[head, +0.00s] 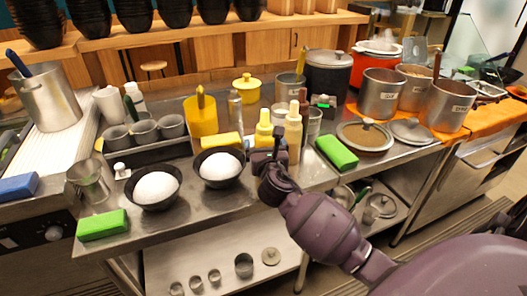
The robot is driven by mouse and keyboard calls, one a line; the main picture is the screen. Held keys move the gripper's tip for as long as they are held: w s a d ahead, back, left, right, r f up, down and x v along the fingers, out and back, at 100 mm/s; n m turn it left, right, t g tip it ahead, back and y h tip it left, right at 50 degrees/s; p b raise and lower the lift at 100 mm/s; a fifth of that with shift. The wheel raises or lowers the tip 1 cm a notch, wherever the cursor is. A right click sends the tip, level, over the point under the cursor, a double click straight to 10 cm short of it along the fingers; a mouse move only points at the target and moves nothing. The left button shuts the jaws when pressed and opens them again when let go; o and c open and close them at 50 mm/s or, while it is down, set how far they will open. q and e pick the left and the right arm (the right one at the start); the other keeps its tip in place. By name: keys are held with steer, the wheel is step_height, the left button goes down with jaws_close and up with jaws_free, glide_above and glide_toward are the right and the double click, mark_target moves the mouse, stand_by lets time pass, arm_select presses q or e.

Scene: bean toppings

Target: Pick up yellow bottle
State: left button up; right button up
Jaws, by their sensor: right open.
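A squat yellow bottle (264,132) with a nozzle top stands on the steel counter, right of the two bowls. A taller, paler yellow bottle (293,133) stands just to its right. My right gripper (266,157) comes in from the lower right. It is open and appears directly in front of the lower part of the squat bottle, hiding its base. I cannot tell whether it touches either bottle. My left gripper is not in view.
Two black bowls (139,201) of white food stand left of my right gripper. Green blocks lie at the counter's front left (103,225) and right of the bottles (337,152). A yellow pitcher (201,117) and a lidded pan (365,138) stand nearby.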

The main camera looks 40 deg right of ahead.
mark_target(266, 124)
steer(key=shift+w+d, duration=0.15)
steer(key=shift+w, duration=0.15)
steer(key=c, duration=0.5)
steer(key=shift+c, duration=1.4)
steer(key=shift+r, duration=0.15)
step_height(266, 124, up, 7)
steer(key=shift+r+p, duration=0.1)
steer(key=shift+p, duration=1.15)
step_height(266, 124, up, 12)
steer(key=p, duration=0.3)
steer(key=shift+r, duration=0.3)
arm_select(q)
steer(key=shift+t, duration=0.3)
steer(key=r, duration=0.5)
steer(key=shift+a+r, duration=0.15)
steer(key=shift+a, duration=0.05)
arm_select(e)
steer(key=shift+r, duration=0.1)
